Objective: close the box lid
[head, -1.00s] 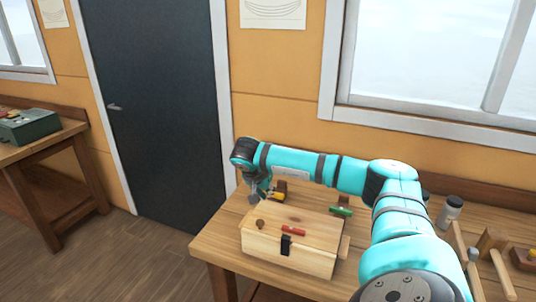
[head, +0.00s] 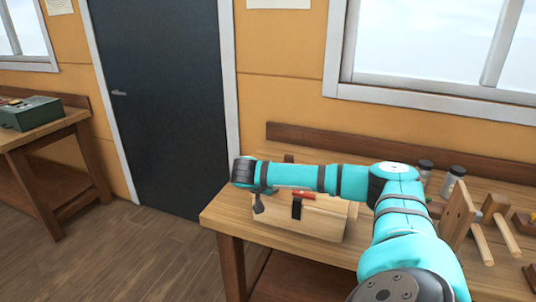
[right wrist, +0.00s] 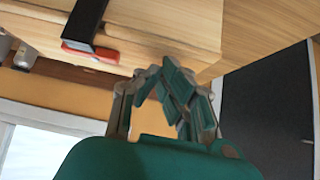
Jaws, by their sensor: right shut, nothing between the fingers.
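The pale wooden box (head: 328,224) stands on the workbench, with a black latch (head: 296,208) on its front and a red piece (head: 303,194) at its upper front edge. My right forearm hides most of its top, so I cannot tell how the lid sits. My right gripper (head: 258,206) is shut and empty, pointing down at the box's front left corner. In the right wrist view the shut fingers (right wrist: 172,75) are close to the wood, near the red piece (right wrist: 90,52) and latch (right wrist: 87,22); contact is unclear. My left gripper is out of view.
The workbench (head: 222,216) carries jars (head: 453,182) and wooden tools (head: 490,212) on the right. A window and wall are behind. A second bench (head: 45,140) with a green box (head: 30,113) stands far left. The floor between is clear.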

